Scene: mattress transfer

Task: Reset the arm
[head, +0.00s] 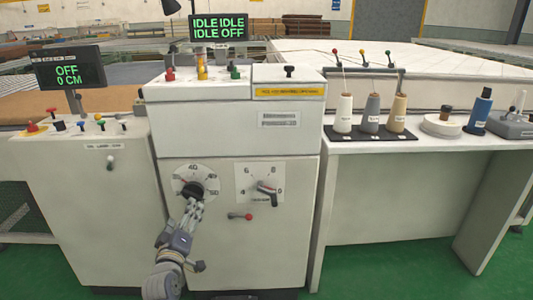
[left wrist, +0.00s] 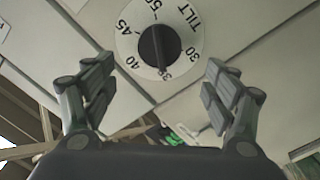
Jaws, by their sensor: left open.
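My left gripper (head: 194,204) is in front of the left dial on the central white cabinet. In the left wrist view the gripper (left wrist: 160,75) is open, with nothing between its fingers. The round black tilt knob (left wrist: 160,46) lies beyond the fingertips, apart from both fingers. Its white dial plate (left wrist: 125,38) carries the word TILT and numbers from 30 to 50. In the head view the black knob (head: 193,190) shows just above the gripper, which partly covers the dial. My right gripper is in neither view.
The left console (head: 115,210) stands beside the cabinet. Thread spools (head: 371,112) stand on the right table (head: 440,145). Displays read IDLE and OFF (head: 218,27), and OFF 0 CM (head: 70,74).

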